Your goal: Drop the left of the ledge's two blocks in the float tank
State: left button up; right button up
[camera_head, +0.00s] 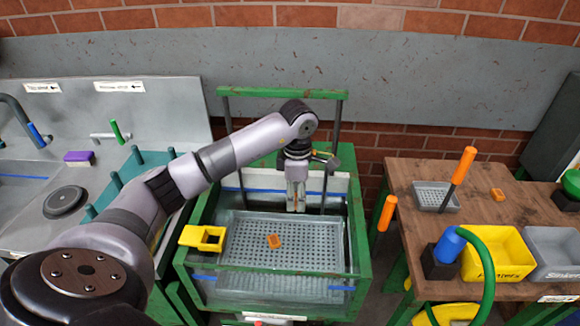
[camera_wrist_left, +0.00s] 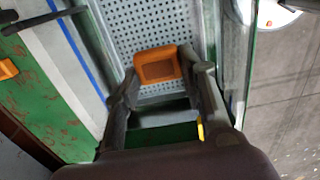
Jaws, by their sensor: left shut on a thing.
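My left gripper (camera_head: 296,207) points down over the rear part of the float tank (camera_head: 362,235), a green-framed tank with clear walls. In the left wrist view its fingers (camera_wrist_left: 158,78) are shut on an orange block (camera_wrist_left: 158,67), with the perforated tray below. Another orange block (camera_head: 274,241) lies in the tank, nearer and to the left of my gripper. One more orange block (camera_wrist_left: 8,68) shows at the left edge of the left wrist view, on a green surface. My right gripper is not in view.
A yellow box (camera_head: 202,238) sits at the tank's left side. A wooden table (camera_head: 420,170) on the right carries a yellow bin (camera_head: 497,255), a grey bin (camera_head: 553,252) and a grey tray (camera_head: 437,196). A sink counter stands on the left. Green posts frame the tank.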

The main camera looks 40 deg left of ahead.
pick_arm(q)
jog(key=shift+s+d+f, duration=0.2)
jog(key=shift+s+d, duration=0.1)
jog(key=shift+s, duration=0.1)
jog(key=shift+s+f, duration=0.1)
jog(key=shift+f, duration=0.15)
jog(key=f+b, duration=0.2)
jog(key=f, duration=0.1)
jog(key=shift+a+f, duration=0.1)
jog(key=shift+a, duration=0.1)
notch_tip(320, 180, down, 7)
jog(key=b, duration=0.4)
jog(key=shift+r, duration=0.2)
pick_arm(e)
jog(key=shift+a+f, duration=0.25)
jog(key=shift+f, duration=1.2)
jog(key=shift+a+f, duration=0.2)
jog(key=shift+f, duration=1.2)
pick_arm(q)
jog(key=o, duration=1.2)
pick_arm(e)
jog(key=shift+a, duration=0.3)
pick_arm(q)
jog(key=shift+r, duration=0.1)
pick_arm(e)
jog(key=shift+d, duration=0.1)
